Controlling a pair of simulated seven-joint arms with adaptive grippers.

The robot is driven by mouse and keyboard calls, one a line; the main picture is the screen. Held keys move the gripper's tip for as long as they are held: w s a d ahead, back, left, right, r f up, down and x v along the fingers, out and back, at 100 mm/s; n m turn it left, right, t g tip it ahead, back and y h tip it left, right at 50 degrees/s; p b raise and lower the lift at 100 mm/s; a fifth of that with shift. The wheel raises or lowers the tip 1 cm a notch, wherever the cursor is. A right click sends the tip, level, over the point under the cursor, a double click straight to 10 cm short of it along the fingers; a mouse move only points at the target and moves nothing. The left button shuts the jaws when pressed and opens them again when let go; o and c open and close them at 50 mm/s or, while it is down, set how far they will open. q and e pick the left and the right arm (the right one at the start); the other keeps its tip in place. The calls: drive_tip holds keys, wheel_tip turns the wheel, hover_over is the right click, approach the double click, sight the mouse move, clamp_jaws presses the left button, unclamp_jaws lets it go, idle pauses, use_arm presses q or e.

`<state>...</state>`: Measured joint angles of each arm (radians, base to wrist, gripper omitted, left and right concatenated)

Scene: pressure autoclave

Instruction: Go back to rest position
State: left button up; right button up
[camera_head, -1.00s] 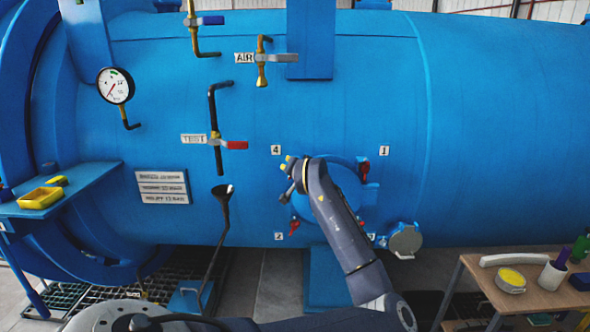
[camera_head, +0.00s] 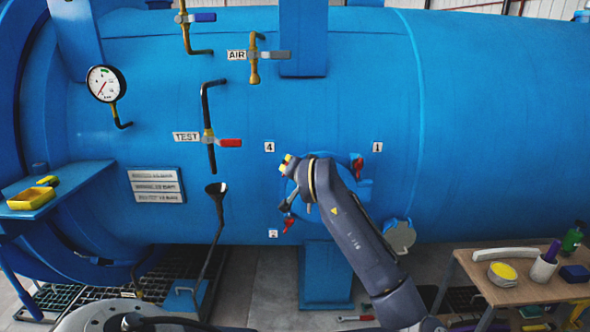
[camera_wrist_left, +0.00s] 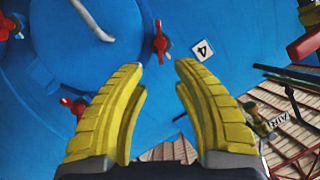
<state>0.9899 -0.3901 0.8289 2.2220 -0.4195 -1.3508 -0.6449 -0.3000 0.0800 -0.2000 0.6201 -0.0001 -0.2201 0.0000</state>
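The arm that enters from the lower left and bends up from the lower right is my left arm. Its gripper (camera_head: 286,163), with yellow fingers, is at the upper left of the round blue hatch (camera_head: 347,190), near label 4 (camera_head: 269,147). In the left wrist view the two yellow fingers (camera_wrist_left: 160,85) are spread apart with nothing between them. Beyond them are the blue hatch face (camera_wrist_left: 60,50), a grey handle (camera_wrist_left: 93,20) and several red clamps (camera_wrist_left: 160,42). My forearm hides part of the hatch. My right gripper is not in view.
A wooden table (camera_head: 475,271) with a sponge (camera_head: 503,272), a cup (camera_head: 542,268) and bottles stands at the right. A blue shelf (camera_head: 72,181) holds a yellow tray (camera_head: 32,198) at the left. A black funnel (camera_head: 217,189) and red-handled TEST valve (camera_head: 229,143) are left of my gripper.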

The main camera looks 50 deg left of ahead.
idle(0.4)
